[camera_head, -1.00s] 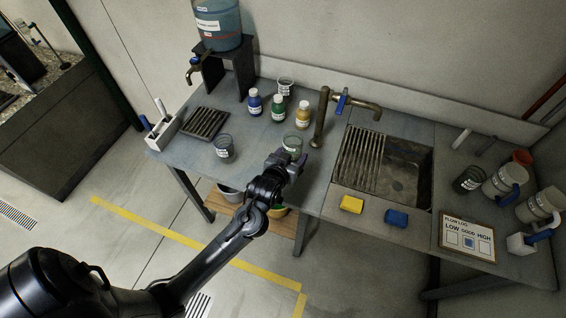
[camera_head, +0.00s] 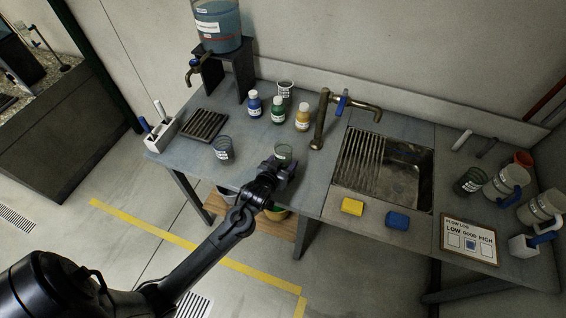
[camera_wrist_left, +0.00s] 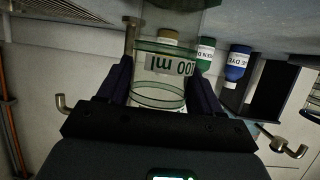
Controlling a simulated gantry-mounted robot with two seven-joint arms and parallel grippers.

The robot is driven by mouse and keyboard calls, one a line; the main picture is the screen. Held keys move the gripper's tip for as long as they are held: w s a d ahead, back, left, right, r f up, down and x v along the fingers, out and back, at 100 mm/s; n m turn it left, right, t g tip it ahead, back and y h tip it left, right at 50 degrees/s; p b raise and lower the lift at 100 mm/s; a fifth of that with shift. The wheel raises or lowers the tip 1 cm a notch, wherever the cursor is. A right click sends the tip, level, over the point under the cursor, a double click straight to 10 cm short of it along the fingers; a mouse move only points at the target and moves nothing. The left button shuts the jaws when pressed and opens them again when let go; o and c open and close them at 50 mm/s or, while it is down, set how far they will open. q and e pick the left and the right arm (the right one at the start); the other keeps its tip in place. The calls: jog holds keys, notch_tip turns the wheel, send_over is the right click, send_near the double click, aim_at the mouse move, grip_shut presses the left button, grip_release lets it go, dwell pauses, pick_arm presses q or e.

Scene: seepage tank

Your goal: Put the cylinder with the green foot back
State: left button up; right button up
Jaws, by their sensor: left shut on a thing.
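My left gripper (camera_head: 284,166) is shut on a clear, green-tinted cylinder (camera_head: 283,152) over the front middle of the workbench. In the left wrist view the cylinder (camera_wrist_left: 162,75) stands between the two fingers, with a "100 ml" label that reads upside down and green rings at both ends. I cannot tell whether it touches the bench top. A similar grey cylinder (camera_head: 223,149) stands to its left. Another clear, labelled vessel (camera_head: 286,87) stands behind the dye bottles. My right gripper is not in view.
Blue (camera_head: 254,103), green (camera_head: 278,109) and yellow (camera_head: 302,116) bottles stand behind the held cylinder. A brass tap (camera_head: 320,122) and a sink (camera_head: 400,170) lie to the right. A slatted drain (camera_head: 204,123) is at the left. Yellow (camera_head: 352,206) and blue (camera_head: 397,220) sponges lie at the sink's front.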

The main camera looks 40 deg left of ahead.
pick_arm(q)
jog(key=shift+f, duration=0.1)
jog(key=o, duration=1.3)
jog(key=shift+c, duration=0.2)
jog(key=shift+s+d+r, duration=0.1)
jog(key=shift+s+r, duration=0.2)
jog(key=s+d+m+g+h, duration=0.2)
jog(key=s+d+g, duration=0.2)
jog(key=s, duration=0.9)
jog(key=s+d+r+m+g+h+p, duration=0.1)
jog(key=s+d+m+g, duration=0.2)
jog(key=s, duration=1.1)
jog(key=d+g, duration=0.2)
jog(key=d, duration=0.3)
jog(key=shift+s+d+r+h, duration=0.15)
jog(key=shift+d+h, duration=0.25)
